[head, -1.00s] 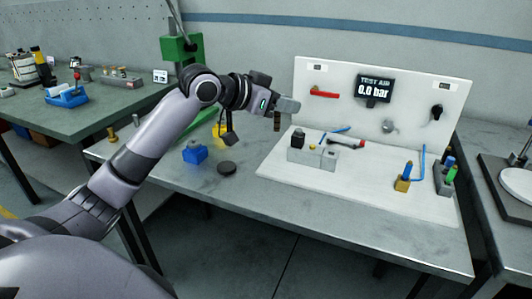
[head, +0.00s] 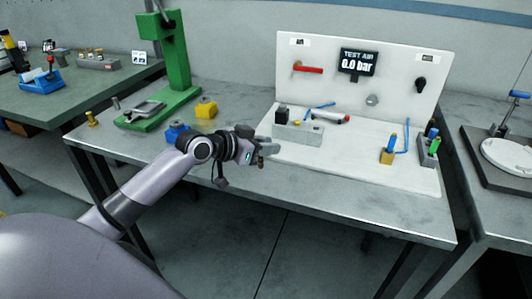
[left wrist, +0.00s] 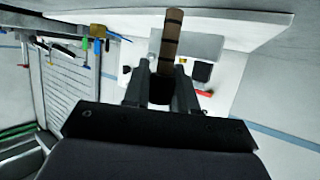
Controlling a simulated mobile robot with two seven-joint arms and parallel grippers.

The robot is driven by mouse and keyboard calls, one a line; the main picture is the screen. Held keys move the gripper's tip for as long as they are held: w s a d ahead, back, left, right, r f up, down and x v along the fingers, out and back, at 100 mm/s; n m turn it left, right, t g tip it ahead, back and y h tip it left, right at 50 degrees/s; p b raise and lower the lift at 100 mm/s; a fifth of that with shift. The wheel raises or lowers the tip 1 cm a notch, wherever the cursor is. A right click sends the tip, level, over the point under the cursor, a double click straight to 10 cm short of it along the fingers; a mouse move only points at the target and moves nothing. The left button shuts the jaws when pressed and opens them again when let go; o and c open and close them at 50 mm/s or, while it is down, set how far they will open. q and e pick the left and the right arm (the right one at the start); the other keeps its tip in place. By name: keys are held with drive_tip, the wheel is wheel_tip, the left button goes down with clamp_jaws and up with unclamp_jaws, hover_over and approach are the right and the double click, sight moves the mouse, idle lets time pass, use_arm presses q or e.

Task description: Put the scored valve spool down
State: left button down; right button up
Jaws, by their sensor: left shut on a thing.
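My left gripper (head: 262,152) is shut on the valve spool (head: 261,163), which shows small and brown below the fingertips in the head view. In the left wrist view, the spool (left wrist: 171,40) is a brown cylinder with dark bands, sticking out between the two fingers (left wrist: 161,85). Its scoring cannot be made out. The gripper is over the grey bench (head: 300,192), near the left front edge of the white test board. I cannot tell the gap between spool and bench. My right gripper is not in view.
A blue block (head: 176,133), a yellow block (head: 206,108) and a green press (head: 176,55) stand to the left. The bench front is clear right of my arm.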

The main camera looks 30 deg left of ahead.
use_arm(q)
wheel_tip(320, 180, down, 2)
drive_tip(key=shift+f, duration=0.15)
drive_tip(key=shift+f, duration=0.15)
drive_tip(key=c, duration=0.9)
unclamp_jaws()
